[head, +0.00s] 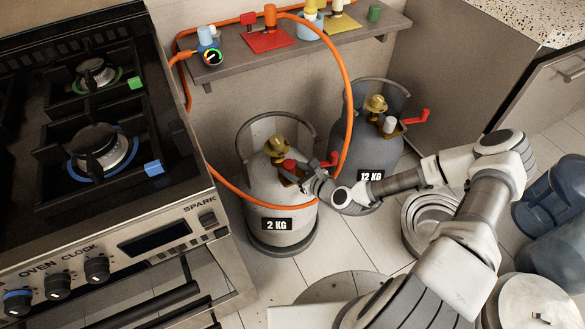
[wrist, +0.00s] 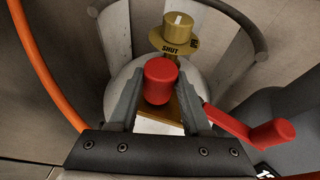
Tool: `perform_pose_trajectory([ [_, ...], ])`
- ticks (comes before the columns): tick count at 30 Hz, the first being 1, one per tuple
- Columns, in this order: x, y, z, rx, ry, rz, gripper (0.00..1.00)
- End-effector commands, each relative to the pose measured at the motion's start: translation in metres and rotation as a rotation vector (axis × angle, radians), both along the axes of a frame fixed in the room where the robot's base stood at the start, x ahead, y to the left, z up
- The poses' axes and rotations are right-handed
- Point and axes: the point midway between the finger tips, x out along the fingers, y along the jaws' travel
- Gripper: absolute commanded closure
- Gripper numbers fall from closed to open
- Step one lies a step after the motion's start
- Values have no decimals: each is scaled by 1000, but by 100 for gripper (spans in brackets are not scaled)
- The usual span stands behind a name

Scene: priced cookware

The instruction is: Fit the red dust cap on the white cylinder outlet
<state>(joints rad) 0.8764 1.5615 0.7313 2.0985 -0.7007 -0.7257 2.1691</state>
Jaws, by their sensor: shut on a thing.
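The white cylinder (head: 262,195), marked 2 KG, stands on the floor under a metal collar. Its brass valve knob (head: 277,146) also shows in the wrist view (wrist: 178,28), with the word SHUT below it. The red dust cap (wrist: 160,80) is between the fingers of my gripper (wrist: 160,98), which is shut on it. In the head view the red cap (head: 289,165) is just in front of the knob, at the valve. The outlet is hidden by the cap and fingers; I cannot tell whether the cap is seated on it.
A red lever (wrist: 250,128) is right of my fingers. A grey cylinder (head: 372,150), marked 12 KG, stands close behind right. An orange hose (head: 347,95) loops around the white cylinder. The stove (head: 150,225) is at left, with a shelf (head: 225,70) behind.

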Motion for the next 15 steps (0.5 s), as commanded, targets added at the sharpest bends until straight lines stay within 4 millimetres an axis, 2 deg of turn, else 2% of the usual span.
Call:
perform_pose_trajectory([
  [15, 0, 0, -6, 0, 0, 0, 100],
])
